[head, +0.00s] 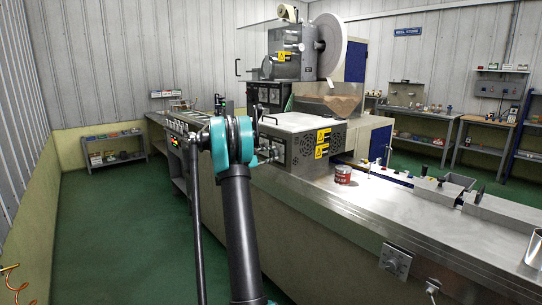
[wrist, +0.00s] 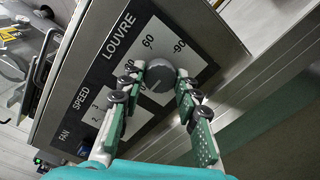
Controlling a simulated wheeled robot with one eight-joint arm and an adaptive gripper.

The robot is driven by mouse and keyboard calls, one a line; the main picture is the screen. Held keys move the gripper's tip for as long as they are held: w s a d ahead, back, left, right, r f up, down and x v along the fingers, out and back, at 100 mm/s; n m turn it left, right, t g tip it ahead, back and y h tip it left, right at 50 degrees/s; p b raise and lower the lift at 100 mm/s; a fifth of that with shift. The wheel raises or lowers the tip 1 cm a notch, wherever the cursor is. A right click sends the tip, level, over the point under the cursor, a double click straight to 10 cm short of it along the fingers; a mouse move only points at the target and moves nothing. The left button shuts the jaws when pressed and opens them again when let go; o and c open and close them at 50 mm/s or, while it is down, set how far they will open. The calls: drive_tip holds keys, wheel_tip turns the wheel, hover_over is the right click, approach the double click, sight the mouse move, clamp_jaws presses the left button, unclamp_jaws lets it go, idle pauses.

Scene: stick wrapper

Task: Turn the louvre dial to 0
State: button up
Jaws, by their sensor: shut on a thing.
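The louvre dial (wrist: 162,72) is a dark grey round knob on a pale plate marked LOUVRE in the wrist view. The marks 60 and -90 read clearly beside it; other marks are partly covered by my fingers. I cannot make out the knob's pointer. My gripper (wrist: 163,82), with green pads, is shut on the dial, one finger on each side of it. In the head view my teal and black arm (head: 232,150) reaches toward the grey machine box (head: 305,140), and the dial and my fingertips are hidden.
A fan speed plate (wrist: 78,105) with numbers lies left of the louvre plate. In the head view a red can (head: 343,175) stands on the long metal bench (head: 350,205). Green floor is clear at left.

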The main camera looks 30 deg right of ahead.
drive_tip(key=o, duration=1.2)
drive_tip(key=shift+c, duration=0.2)
drive_tip(key=a, duration=1.2)
drive_tip(key=shift+s, duration=0.4)
